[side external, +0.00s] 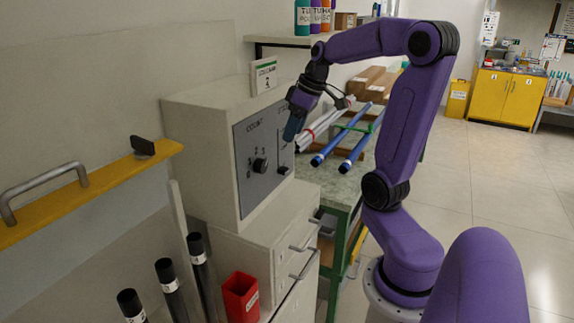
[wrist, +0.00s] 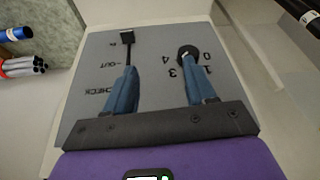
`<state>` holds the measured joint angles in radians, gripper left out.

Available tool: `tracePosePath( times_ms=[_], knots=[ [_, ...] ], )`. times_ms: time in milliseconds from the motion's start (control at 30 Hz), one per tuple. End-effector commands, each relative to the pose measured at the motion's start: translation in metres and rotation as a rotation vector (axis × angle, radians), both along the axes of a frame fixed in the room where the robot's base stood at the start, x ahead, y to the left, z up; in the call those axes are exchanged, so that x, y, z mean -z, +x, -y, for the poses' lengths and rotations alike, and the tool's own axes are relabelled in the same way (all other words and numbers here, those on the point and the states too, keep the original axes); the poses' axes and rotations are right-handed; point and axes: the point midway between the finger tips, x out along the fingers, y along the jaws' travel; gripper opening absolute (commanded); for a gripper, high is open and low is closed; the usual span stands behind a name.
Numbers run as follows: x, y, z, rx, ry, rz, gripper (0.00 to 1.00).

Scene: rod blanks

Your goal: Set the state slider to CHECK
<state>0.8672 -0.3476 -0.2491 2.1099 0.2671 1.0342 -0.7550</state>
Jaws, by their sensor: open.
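The state slider is a dark knob (wrist: 127,37) on a narrow dark slot in the grey panel (wrist: 75,125). In the wrist view it sits at the slot's far end, beyond the OUT mark and away from the CHECK label (wrist: 100,92). In the side view the slider knob (side external: 284,170) is low on the panel. My gripper (side external: 289,138) is in front of the panel's upper right, above the knob. In the wrist view my gripper (wrist: 160,76) has its blue fingers spread and empty; the left finger covers part of the slot near CHECK.
A round COUNT dial (side external: 260,165) sits left of the slider; it also shows in the wrist view (wrist: 188,55), near the right finger. Blue rods (side external: 340,135) and white rods lie on a bench to the right. Black rods (side external: 168,275) and a red bin (side external: 240,295) stand below.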

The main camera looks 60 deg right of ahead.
Motion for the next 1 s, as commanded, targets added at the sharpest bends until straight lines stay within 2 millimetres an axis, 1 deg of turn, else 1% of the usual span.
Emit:
tracePosePath(
  times_ms=[33,100,200,300,367,467,567,1000],
  knots=[
    [-0.004,-0.003,0.016,0.04,-0.005,0.013,0.55],
    [-0.009,-0.007,0.031,0.075,-0.012,0.027,0.55],
    [-0.013,-0.012,0.046,0.111,-0.019,0.041,0.55],
    [-0.015,-0.015,0.054,0.128,-0.024,0.048,0.55],
    [-0.014,-0.015,0.056,0.133,-0.025,0.049,0.55],
    [-0.008,-0.012,0.057,0.132,-0.024,0.048,0.55],
    [0.004,-0.008,0.056,0.132,-0.023,0.046,0.55],
    [0.08,0.023,0.055,0.131,-0.021,0.043,0.55]
  ],
)
